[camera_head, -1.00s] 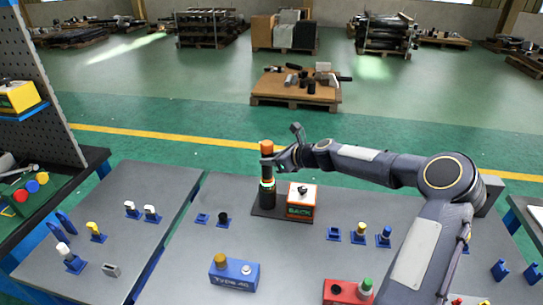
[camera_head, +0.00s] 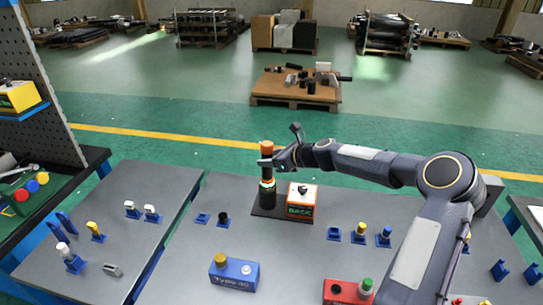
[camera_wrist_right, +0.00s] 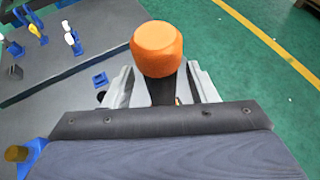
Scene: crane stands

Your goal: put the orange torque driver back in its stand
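The orange torque driver (camera_head: 267,147) stands upright with its orange cap on top. Its lower end meets the dark cylindrical stand (camera_head: 267,197), which has a pale green ring near its top. How deep it sits in the stand I cannot tell. My right gripper (camera_head: 268,163) is around the driver's dark neck just below the cap. My left gripper is not in view.
An orange-and-white box (camera_head: 301,203) stands right beside the stand on the same dark base. A blue box (camera_head: 234,274) and a red box (camera_head: 347,292) are nearer. Small blue holders (camera_head: 359,234) stand to the right. The grey tabletop (camera_head: 290,250) is clear between them.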

